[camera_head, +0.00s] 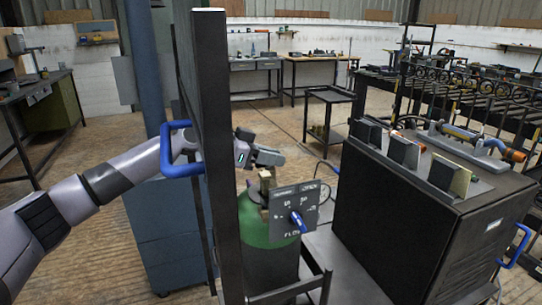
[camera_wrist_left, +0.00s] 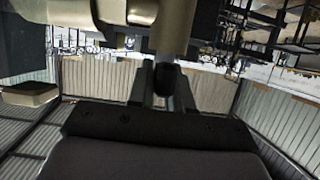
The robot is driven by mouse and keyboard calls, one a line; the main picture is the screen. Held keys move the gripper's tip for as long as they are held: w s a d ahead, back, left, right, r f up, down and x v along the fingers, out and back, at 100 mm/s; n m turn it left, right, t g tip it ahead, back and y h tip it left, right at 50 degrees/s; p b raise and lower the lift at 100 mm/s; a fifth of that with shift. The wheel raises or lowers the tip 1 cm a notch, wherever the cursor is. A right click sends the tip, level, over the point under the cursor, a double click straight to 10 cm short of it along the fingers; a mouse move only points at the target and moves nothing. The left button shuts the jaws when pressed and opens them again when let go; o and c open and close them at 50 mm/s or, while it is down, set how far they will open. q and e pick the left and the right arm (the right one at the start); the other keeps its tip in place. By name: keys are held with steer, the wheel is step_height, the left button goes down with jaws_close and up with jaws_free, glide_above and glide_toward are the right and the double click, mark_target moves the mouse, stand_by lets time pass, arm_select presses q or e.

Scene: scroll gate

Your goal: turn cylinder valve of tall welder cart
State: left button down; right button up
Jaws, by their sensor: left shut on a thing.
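The tall welder cart has a dark upright post (camera_head: 212,130) with a blue handle (camera_head: 178,150). Behind the post stands a green-shouldered gas cylinder (camera_head: 265,232) with a brass-coloured cylinder valve (camera_head: 266,182) on top. A grey flow panel (camera_head: 292,207) with a blue knob is in front of the valve. My left arm passes behind the post, and my left gripper (camera_head: 268,158) is at the top of the valve. In the left wrist view, its fingers (camera_wrist_left: 164,88) are shut around a dark part of the valve, below a beige body (camera_wrist_left: 172,25). My right gripper is not in view.
A dark welder cabinet (camera_head: 400,220) with pads and a torch on top stands close on the right. A blue-grey column (camera_head: 148,70) and cabinet are behind my left arm. A small black trolley (camera_head: 330,115) and benches are farther back. Open floor lies between.

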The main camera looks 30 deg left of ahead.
arm_select(q)
steer(key=shift+r+n+t+y+p, duration=0.15)
steer(key=shift+n+t+y+p, duration=0.5)
steer(key=shift+p, duration=0.65)
steer(key=shift+n+t+y+p, duration=0.55)
steer(key=shift+n+y+p, duration=0.2)
steer(key=shift+n+y, duration=0.5)
steer(key=shift+a+n+t+y, duration=0.1)
steer(key=shift+n+t+y, duration=0.3)
steer(key=shift+n+y, duration=0.65)
steer(key=n+y, duration=0.3)
steer(key=y, duration=0.1)
steer(key=shift+f+n+y, duration=0.2)
steer(key=shift+n+y, duration=0.05)
steer(key=shift+n, duration=0.1)
steer(key=n+y, duration=0.1)
steer(key=n+g+y, duration=0.1)
steer(key=y, duration=0.1)
steer(key=n+y, duration=0.1)
steer(key=n, duration=0.1)
steer(key=shift+a, duration=0.25)
steer(key=shift+g+y, duration=0.3)
steer(key=shift+y, duration=0.1)
steer(key=c, duration=1.1)
jaws_free()
